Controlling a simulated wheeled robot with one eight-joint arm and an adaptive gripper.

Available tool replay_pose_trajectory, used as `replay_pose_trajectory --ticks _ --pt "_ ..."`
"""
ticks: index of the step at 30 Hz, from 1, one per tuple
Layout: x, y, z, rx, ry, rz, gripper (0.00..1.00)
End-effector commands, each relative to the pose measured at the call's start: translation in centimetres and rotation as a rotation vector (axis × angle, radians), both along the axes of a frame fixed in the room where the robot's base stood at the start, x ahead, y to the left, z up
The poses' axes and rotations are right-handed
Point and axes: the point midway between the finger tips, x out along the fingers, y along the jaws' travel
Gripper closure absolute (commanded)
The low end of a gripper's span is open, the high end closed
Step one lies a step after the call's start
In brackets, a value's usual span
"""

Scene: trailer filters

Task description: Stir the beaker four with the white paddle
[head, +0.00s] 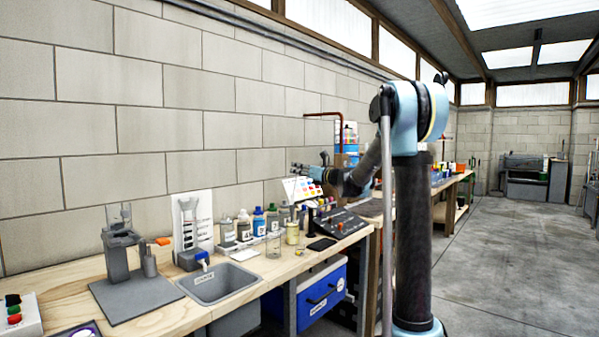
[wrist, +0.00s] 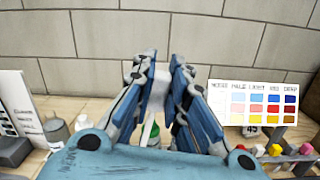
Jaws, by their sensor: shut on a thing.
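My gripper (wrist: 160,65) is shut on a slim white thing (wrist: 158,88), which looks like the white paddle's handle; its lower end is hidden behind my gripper. In the head view my gripper (head: 299,168) is small, raised over the back of the bench near the wall. A clear glass beaker (head: 273,245) stands on the bench, with a cream-coloured vessel (head: 292,233) next to it. I see no readable number on either, so I cannot tell which is beaker four. A green thing (wrist: 153,128) shows partly below the fingers in the wrist view.
A colour chart (wrist: 254,103) stands right of my gripper. Several bottles (head: 258,222) line the wall side of the bench. A grey sink (head: 218,284) and a stand on a grey plate (head: 135,297) are left. A dark control panel (head: 338,222) is right. The floor aisle is clear.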

Motion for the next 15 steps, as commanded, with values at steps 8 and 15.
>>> replay_pose_trajectory --ticks 8,15 --pt "0.1 0.0 -2.0 -0.001 -0.001 0.000 1.00" --pt "0.0 0.0 -3.7 -0.001 -0.001 -0.001 1.00"
